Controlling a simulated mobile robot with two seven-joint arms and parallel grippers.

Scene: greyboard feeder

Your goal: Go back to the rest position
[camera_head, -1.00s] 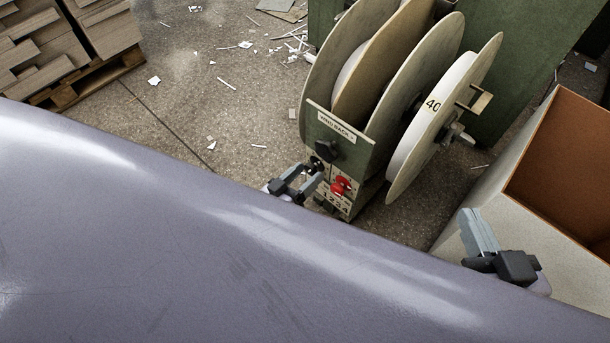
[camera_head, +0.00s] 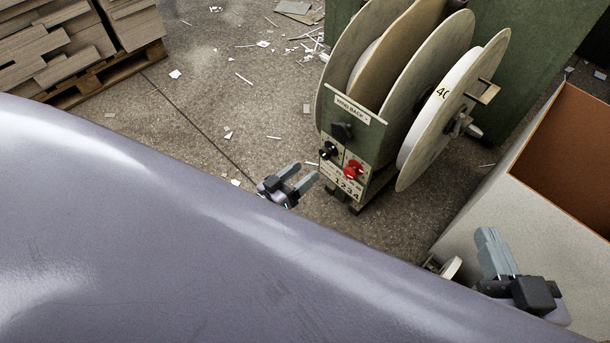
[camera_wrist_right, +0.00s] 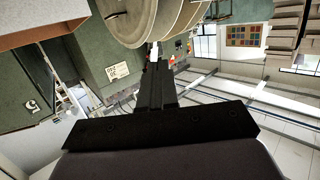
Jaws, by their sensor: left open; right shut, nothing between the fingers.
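My left gripper (camera_head: 302,178) is open and empty, just left of the reel machine's control panel and apart from it. My right gripper (camera_head: 494,254) is shut and empty, in front of the pale wall of the open box at the right. In the right wrist view its fingers (camera_wrist_right: 157,78) lie together, with reel discs beyond them. The reel machine has large discs (camera_head: 455,110) and a green panel (camera_head: 352,128) with black knobs, a red knob (camera_head: 353,170) and a number counter (camera_head: 347,187). My own smooth lilac body covers the lower left of the head view.
The open box (camera_head: 540,225) with a brown inside stands at the right, close to my right gripper. Stacked boards (camera_head: 75,45) sit on a pallet (camera_head: 110,77) at the upper left. Paper scraps litter the floor (camera_head: 215,95), which is otherwise clear between pallet and machine.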

